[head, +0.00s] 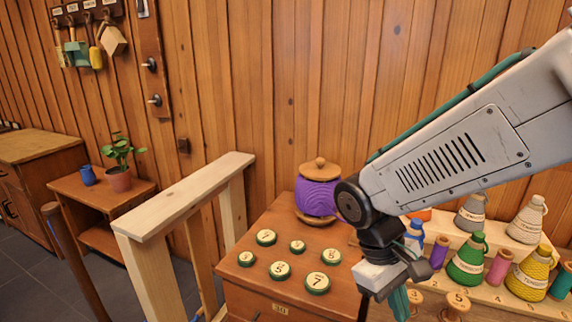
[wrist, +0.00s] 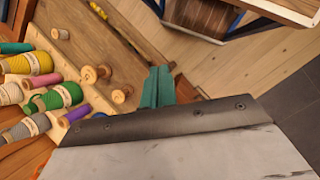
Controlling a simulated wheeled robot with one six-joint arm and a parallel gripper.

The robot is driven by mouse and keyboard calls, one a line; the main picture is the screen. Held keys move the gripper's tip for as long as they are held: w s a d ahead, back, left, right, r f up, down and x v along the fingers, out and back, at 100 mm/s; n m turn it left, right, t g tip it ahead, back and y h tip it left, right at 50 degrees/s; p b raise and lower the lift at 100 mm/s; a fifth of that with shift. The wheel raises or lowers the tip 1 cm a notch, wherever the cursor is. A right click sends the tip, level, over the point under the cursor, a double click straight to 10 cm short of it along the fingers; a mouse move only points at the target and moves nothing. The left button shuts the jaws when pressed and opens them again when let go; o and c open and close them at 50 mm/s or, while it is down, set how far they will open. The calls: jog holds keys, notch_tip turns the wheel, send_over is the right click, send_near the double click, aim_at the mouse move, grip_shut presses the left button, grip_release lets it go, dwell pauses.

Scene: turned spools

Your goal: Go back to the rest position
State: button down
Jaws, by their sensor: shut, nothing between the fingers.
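My gripper (head: 397,302) hangs at the lower edge of the head view, its teal fingers pointing down and partly cut off by the frame. In the wrist view the teal fingers (wrist: 157,86) are together and hold nothing. My arm reaches in from the right and covers part of the wooden surface. A purple spool jar with a wooden lid (head: 318,190) stands upright to the left of the gripper. Small wooden spools (head: 455,305) stand right of the gripper in the head view.
Numbered round discs (head: 282,270) lie on the cabinet top. Wrapped bottles and coloured spools (head: 467,262) stand on a stepped rack at right. A pale wooden rail (head: 185,193) stands left of the cabinet. A potted plant (head: 119,178) sits on a side table. Floor (wrist: 235,75) shows in the wrist view.

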jog(key=s+d+r+m+t+y, duration=0.4)
jog(key=s+d+r+m, duration=0.2)
jog(key=s+r, duration=0.3)
jog(key=shift+d+r, duration=0.65)
jog(key=shift+d, duration=0.05)
